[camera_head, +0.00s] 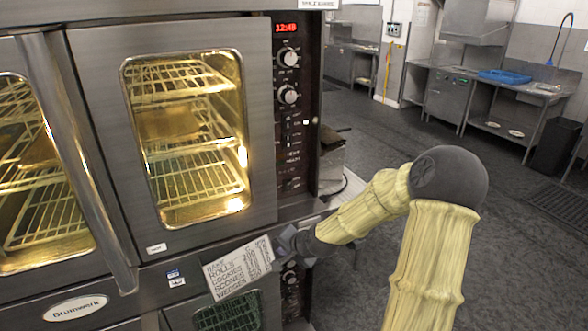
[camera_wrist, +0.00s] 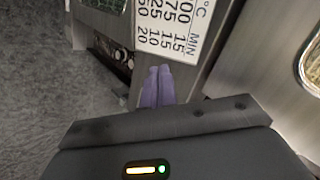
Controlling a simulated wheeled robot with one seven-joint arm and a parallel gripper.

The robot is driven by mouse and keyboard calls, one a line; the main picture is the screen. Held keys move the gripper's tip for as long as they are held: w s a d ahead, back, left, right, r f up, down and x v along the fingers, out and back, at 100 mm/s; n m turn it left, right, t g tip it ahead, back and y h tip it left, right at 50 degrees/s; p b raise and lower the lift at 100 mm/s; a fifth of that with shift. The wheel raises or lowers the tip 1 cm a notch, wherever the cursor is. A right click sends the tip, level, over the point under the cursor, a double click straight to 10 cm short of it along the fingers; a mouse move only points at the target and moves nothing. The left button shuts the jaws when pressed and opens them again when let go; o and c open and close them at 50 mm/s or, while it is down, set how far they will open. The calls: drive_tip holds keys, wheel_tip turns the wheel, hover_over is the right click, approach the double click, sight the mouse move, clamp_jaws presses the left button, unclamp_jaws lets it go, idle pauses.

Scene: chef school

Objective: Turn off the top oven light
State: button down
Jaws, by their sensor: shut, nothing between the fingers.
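The top oven (camera_head: 258,120) is lit yellow inside, with wire racks showing through its glass doors. Its dark control panel (camera_head: 290,105) on the right has a red display (camera_head: 286,28) reading about 12:48, an upper knob (camera_head: 287,56), a lower knob (camera_head: 288,95) and small switches (camera_head: 293,136) below. I cannot tell which switch is for the light or how it is set. My gripper (camera_head: 282,246) is below this panel, by a printed time chart (camera_head: 238,268). In the wrist view its purple fingers (camera_wrist: 157,86) are together and empty, near the chart's lower edge (camera_wrist: 166,45).
A lower oven (camera_head: 230,312) sits beneath, with its own panel (camera_head: 291,290). A long metal door handle (camera_head: 80,160) sticks out on the left. Open grey floor (camera_head: 380,150) lies to the right, with steel counters (camera_head: 500,90) at the back.

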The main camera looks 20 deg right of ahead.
drive_tip(key=w+d+r+m+t+p, duration=0.2)
drive_tip(key=d+r+m, duration=0.1)
drive_tip(key=d+r, duration=0.2)
drive_tip(key=w+d+r+m+t+h+p, duration=0.1)
drive_tip(key=w+d+r+m+t+p, duration=0.1)
drive_tip(key=d+r, duration=0.4)
drive_tip(key=shift+d+r+m+h, duration=0.15)
drive_tip(key=shift+r+m+h, duration=0.15)
drive_tip(key=shift+r+m, duration=0.4)
drive_tip(key=shift+w+f+p, duration=0.1)
drive_tip(key=shift+p, duration=0.2)
drive_tip(key=p, duration=0.4)
approach(289, 183)
drive_tip(key=f, duration=0.1)
drive_tip(key=w+f, duration=0.1)
drive_tip(key=f, duration=0.1)
drive_tip(key=shift+w, duration=0.35)
drive_tip(key=w+p, duration=0.2)
drive_tip(key=w, duration=0.1)
drive_tip(key=shift+w+r, duration=0.1)
drive_tip(key=shift+w, duration=0.45)
